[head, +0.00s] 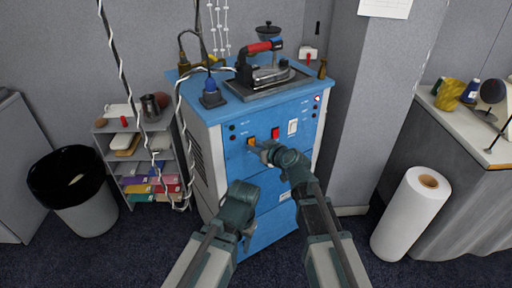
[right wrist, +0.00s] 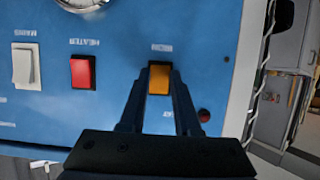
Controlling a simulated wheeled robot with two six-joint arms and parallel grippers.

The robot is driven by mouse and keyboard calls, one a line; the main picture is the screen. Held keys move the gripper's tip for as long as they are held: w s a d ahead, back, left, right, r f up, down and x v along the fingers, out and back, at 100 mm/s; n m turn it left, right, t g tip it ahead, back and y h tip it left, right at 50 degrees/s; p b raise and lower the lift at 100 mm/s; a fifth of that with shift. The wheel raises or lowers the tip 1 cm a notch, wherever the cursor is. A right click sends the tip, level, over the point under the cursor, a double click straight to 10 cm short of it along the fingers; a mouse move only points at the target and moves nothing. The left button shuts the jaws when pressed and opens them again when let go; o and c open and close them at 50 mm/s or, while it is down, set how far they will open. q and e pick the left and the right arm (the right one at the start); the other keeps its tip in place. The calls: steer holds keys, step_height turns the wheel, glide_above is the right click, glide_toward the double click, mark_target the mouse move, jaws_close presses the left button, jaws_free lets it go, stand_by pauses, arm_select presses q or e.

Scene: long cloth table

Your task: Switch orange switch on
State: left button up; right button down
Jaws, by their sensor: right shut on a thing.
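The orange switch (head: 251,141) is on the upper front of the blue cabinet (head: 272,215), left of the red switch (head: 275,133). In the right wrist view the orange switch (right wrist: 159,80) sits between the two dark fingers of my right gripper (right wrist: 159,95). The fingers are shut on its sides, and their tips are at the panel. In the head view my right gripper (head: 262,148) reaches the switch from the right and front. My left gripper (head: 246,238) hangs low in front of the cabinet, away from the switch; its jaws are not clear.
A white switch (right wrist: 25,66) and the red switch (right wrist: 83,72) are beside the orange one. An iron (head: 264,70) stands on the cabinet top. White cables hang at the left. A shelf (head: 150,150), a bin (head: 85,215) and a paper roll (head: 410,215) stand around.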

arm_select(q)
step_height(320, 180, down, 6)
steer(key=b, duration=0.6)
steer(key=shift+f, duration=0.15)
arm_select(e)
steer(key=shift+f+t+y, duration=0.45)
steer(key=shift+t+y, duration=0.35)
steer(key=shift+t, duration=0.4)
steer(key=c, duration=0.6)
jaws_free()
steer(key=shift+s, duration=0.15)
